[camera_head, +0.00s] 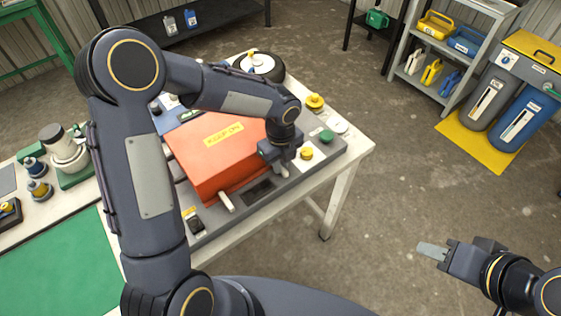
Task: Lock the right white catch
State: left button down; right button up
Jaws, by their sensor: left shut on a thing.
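An orange box (205,160) with a yellow label sits on a grey panel on the white table. One white catch (227,202) sticks out at its front lower edge. The right white catch (282,171) shows as a small pale piece under my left gripper (284,160), at the box's right front corner. My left gripper points down there and is shut on it; the fingers mostly hide the contact. My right gripper (432,251) hangs over the bare floor at the lower right, away from the box. Its fingers are seen edge-on, so their gap is unclear.
Yellow (306,153) and green (327,137) knobs stand close right of my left gripper. A green-topped bench (65,260) is at left.

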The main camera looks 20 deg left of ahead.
pick_arm(q)
jog(key=c, duration=1.7)
grip_release()
jog(key=shift+r, duration=3.95)
